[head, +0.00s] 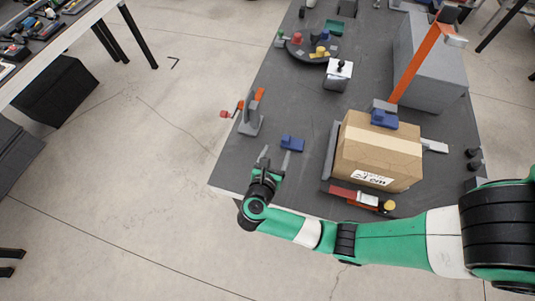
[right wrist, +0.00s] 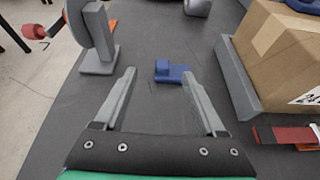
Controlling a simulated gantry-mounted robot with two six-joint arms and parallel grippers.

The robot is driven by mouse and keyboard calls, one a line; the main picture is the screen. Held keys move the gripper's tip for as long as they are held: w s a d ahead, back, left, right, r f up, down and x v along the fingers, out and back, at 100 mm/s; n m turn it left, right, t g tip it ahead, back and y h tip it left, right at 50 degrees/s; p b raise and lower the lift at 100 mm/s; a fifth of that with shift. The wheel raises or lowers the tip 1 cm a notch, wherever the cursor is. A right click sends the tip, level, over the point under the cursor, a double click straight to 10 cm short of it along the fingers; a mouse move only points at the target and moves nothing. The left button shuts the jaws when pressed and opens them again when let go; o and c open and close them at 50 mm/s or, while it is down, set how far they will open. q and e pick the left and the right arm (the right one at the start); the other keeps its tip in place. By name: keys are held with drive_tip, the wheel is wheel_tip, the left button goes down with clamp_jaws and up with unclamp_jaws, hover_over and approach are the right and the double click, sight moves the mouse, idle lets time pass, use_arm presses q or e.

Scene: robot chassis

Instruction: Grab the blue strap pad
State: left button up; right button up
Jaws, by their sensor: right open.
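A small blue pad (head: 292,143) lies on the dark grey table near its front left part. In the right wrist view the blue pad (right wrist: 172,72) sits ahead of the fingers, a little right of the middle of the gap. My right gripper (head: 275,158) is open and empty, its two fingers apart and pointing toward the pad. The fingers also show in the right wrist view (right wrist: 160,95). Which blue piece is the strap pad cannot be told by label. My left gripper is not in view.
A cardboard box (head: 378,152) stands in a grey holder to the right of the small pad. A grey stand with a red-knobbed crank (head: 249,122) is at the left.

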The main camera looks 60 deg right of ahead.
sight(286, 138)
drive_tip(key=f, duration=0.1)
drive_tip(key=s+f, duration=0.2)
drive_tip(key=shift+d+f+b, duration=0.1)
drive_tip(key=shift+d+b, duration=0.2)
drive_tip(key=shift+b, duration=0.1)
drive_tip(key=shift+d, duration=0.1)
drive_tip(key=shift+w, duration=0.45)
drive_tip(key=b+x, duration=0.1)
drive_tip(key=x, duration=0.5)
drive_tip(key=shift+d, duration=0.1)
drive_tip(key=shift+d+f+b, duration=0.2)
drive_tip(key=shift+d+b, duration=0.05)
drive_tip(key=shift+b, duration=0.2)
drive_tip(key=x, duration=0.2)
drive_tip(key=b+x, duration=0.1)
drive_tip(key=x, duration=0.1)
drive_tip(key=shift+w+b, duration=0.25)
drive_tip(key=shift+b, duration=0.05)
drive_tip(key=shift+d+f, duration=0.1)
drive_tip(key=shift+d, duration=0.1)
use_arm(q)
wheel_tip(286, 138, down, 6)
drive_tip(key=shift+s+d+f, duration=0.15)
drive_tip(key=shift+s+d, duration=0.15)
use_arm(e)
drive_tip(key=shift+a, duration=0.1)
clamp_jaws()
